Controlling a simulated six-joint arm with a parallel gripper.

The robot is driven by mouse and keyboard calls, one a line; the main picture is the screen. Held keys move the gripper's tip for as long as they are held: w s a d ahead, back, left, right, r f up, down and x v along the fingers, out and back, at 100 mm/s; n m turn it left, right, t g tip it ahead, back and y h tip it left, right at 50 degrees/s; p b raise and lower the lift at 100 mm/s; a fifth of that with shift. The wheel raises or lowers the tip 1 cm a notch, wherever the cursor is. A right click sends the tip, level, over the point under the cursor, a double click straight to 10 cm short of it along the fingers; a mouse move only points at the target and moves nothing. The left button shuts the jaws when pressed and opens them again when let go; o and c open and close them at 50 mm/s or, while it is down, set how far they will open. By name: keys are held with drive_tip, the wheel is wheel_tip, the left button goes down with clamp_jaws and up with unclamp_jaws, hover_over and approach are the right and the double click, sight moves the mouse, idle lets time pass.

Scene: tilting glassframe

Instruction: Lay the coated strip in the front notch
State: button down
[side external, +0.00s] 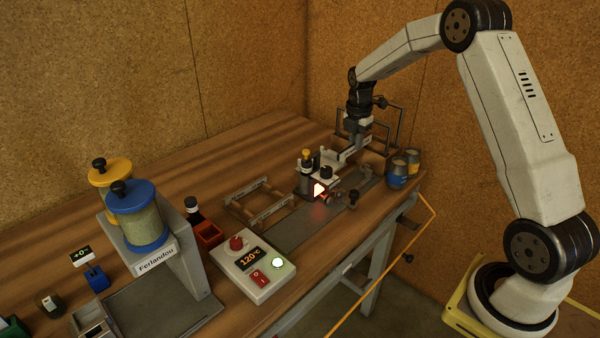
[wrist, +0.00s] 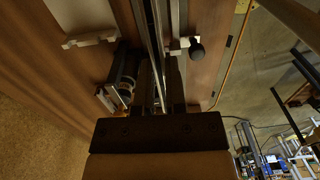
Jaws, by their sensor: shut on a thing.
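My gripper (side external: 354,148) is over the right part of the bench, by the heating unit. In the wrist view my gripper (wrist: 160,108) is shut on a thin long strip (wrist: 155,40), which runs away from the jaws toward the top of the picture. I take it to be the coated strip; its coating cannot be made out. In the side view the strip is too small to tell from the parts around it. A frame with wooden bars and metal rails (side external: 262,203) lies on the bench left of the heating unit. Its notches are too small to make out.
A control box (side external: 254,264) reads 120°C with a green light lit. Blue and yellow hoppers (side external: 137,215) stand at left. Two jars (side external: 397,173) stand near the right bench edge. A wire rack (side external: 388,125) stands behind my gripper.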

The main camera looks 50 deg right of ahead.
idle(0.4)
wheel_tip(320, 180, up, 5)
drive_tip(key=shift+r, duration=0.2)
drive_tip(key=shift+w+f+m, duration=0.15)
drive_tip(key=shift+f+m, duration=0.05)
drive_tip(key=shift+m, duration=0.1)
drive_tip(key=w+d+m, duration=0.1)
drive_tip(key=w+m, duration=0.4)
drive_tip(key=m, duration=1.3)
drive_tip(key=w+d+m, duration=0.2)
drive_tip(key=w+m, duration=0.3)
drive_tip(key=m, duration=1.2)
wheel_tip(320, 180, down, 8)
drive_tip(key=shift+a, duration=0.25)
drive_tip(key=shift+w+f, duration=0.1)
drive_tip(key=shift+f, duration=0.05)
